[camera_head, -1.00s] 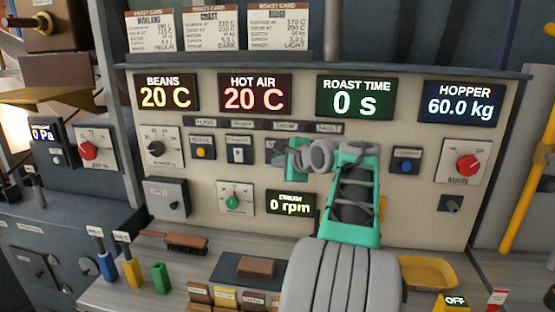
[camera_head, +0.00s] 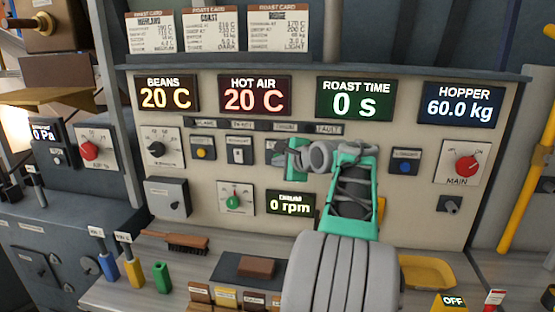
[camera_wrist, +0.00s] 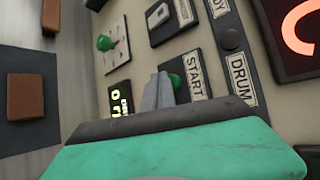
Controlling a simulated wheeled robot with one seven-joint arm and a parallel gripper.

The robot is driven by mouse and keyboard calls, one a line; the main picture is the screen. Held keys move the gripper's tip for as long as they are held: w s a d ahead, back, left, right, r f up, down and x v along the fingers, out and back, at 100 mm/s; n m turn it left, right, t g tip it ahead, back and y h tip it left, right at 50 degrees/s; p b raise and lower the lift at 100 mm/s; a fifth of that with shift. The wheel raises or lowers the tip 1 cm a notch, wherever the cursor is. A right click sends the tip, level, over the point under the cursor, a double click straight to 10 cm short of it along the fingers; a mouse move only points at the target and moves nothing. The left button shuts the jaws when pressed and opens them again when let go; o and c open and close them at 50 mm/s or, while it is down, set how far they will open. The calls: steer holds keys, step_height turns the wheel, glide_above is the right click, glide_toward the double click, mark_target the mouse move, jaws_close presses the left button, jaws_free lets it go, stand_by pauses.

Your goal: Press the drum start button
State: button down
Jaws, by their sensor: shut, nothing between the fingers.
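The drum start button is a green button (camera_wrist: 176,82) on a dark plate marked START (camera_wrist: 197,76), seen in the wrist view beside a DRUM label. My gripper (camera_wrist: 160,78) is shut and empty, and its fingertips overlap the edge of the green button in that view. I cannot tell whether they touch it. The drum display (camera_head: 291,204) reads 0 rpm.
A blue button (camera_head: 404,161) and the red MAIN knob (camera_head: 467,165) are to the right. A yellow button (camera_head: 202,152), a switch (camera_head: 239,150) and a green knob (camera_head: 234,201) are to the left. A brush (camera_head: 175,241) and a yellow tray (camera_head: 428,271) lie on the counter below.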

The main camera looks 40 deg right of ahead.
steer(key=shift+w+d+p, duration=0.3)
steer(key=shift+d+p, duration=0.05)
steer(key=shift+p, duration=0.2)
stand_by(0.4)
steer(key=shift+s+a, duration=0.1)
steer(key=shift+s+a+b, duration=0.3)
steer(key=shift+s+a, duration=0.15)
steer(key=shift+a, duration=0.15)
steer(key=s+a+b, duration=0.1)
steer(key=a, duration=0.1)
steer(key=s+a, duration=0.2)
steer(key=shift+b, duration=0.35)
stand_by(0.7)
